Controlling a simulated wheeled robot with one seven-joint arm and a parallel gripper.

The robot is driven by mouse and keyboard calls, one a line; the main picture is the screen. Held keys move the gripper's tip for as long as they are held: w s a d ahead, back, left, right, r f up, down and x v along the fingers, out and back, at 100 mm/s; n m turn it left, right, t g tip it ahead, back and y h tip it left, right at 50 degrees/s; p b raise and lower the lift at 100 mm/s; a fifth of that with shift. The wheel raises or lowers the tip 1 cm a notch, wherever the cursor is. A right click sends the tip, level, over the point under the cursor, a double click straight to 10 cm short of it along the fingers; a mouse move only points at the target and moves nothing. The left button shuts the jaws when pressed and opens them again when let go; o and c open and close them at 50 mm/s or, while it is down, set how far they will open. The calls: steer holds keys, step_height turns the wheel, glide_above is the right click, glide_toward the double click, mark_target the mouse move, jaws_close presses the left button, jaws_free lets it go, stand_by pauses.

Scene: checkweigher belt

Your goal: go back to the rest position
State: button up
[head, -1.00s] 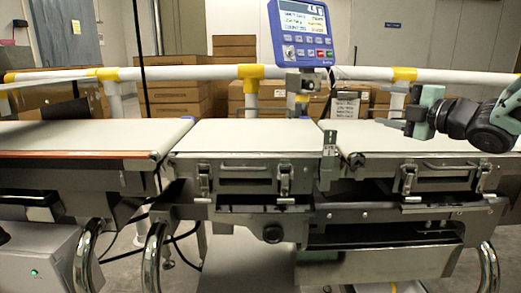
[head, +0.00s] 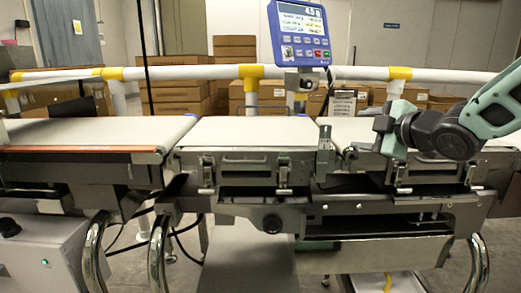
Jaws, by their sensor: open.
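My gripper (head: 384,132) is in the right part of the head view, in front of and above the right belt section (head: 350,129). It points to the left and is seen from the side. Its jaws are open and I see nothing between them. My arm comes in from the right edge and covers part of the right belt section.
The middle weighing belt (head: 250,131) and left belt (head: 85,132) are bare. A blue display unit (head: 301,32) stands on a post behind them. A white and yellow rail (head: 200,72) runs behind the belts, with cardboard boxes (head: 180,98) beyond. A grey control box (head: 45,255) stands lower left.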

steer(key=s+a+f+m+g+h, duration=0.2)
steer(key=s+a+f+m+g, duration=0.15)
steer(key=s+f, duration=0.2)
steer(key=s+a+f+m+g+h, duration=0.1)
steer(key=s+a+f+m+g, duration=0.15)
steer(key=s+a+f, duration=0.35)
steer(key=s+f+m+g+h, duration=0.1)
steer(key=s+f+m+g, duration=0.2)
steer(key=s, duration=1)
steer(key=s+f+m+g+h, duration=0.1)
steer(key=s+f+g+h, duration=0.3)
steer(key=s, duration=0.8)
step_height(320, 180, up, 28)
steer(key=y+p, duration=0.2)
steer(key=p, duration=2.4)
steer(key=shift+a+g+p, duration=0.25)
steer(key=shift+g+p, duration=0.1)
steer(key=shift+g, duration=0.05)
